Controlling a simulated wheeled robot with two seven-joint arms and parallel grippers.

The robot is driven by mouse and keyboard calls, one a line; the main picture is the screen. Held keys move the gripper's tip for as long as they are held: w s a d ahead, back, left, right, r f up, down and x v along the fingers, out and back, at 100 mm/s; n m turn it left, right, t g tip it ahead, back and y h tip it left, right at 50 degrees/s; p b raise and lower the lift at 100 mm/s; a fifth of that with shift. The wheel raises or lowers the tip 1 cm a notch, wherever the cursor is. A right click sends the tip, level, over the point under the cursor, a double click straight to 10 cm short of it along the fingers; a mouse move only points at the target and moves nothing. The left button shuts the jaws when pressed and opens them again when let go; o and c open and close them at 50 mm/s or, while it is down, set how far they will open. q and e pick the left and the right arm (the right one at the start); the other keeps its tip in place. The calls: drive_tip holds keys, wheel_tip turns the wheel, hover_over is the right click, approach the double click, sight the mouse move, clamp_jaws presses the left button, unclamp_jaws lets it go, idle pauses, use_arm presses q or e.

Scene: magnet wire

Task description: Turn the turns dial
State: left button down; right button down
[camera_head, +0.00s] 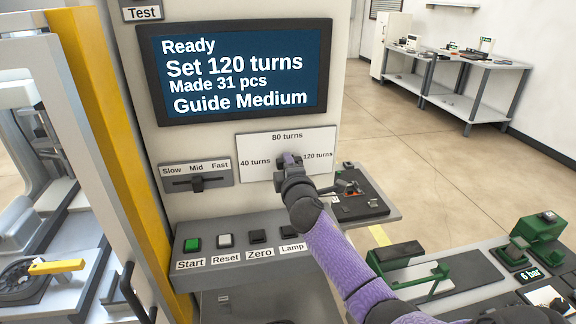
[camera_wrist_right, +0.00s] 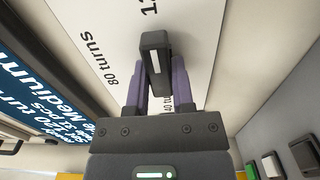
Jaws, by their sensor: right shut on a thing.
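The turns dial panel (camera_head: 262,146) is a white plate labelled 40 turns, 80 turns and 120 turns, below the screen. In the right wrist view, the dial's black bar knob (camera_wrist_right: 154,52) with a white mark stands between two purple fingers. My right gripper (camera_head: 289,160) is at the panel's middle and hides most of the knob in the head view. In the wrist view, the right gripper (camera_wrist_right: 158,82) is shut on the knob, whose long axis runs towards the 120 side. The screen (camera_head: 235,72) reads Set 120 turns. My left gripper is not in view.
A speed slider (camera_head: 197,184) sits left of the dial. Below is a button panel (camera_head: 245,262) with Start, Reset, Zero and Lamp labels. A tray of small parts (camera_head: 350,192) and green fixtures (camera_head: 540,228) stand to the right. A yellow post (camera_head: 95,110) stands at left.

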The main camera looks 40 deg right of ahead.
drive_tip(key=shift+c, duration=2.4)
unclamp_jaws()
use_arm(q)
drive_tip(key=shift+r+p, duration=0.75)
use_arm(e)
drive_tip(key=v, duration=1)
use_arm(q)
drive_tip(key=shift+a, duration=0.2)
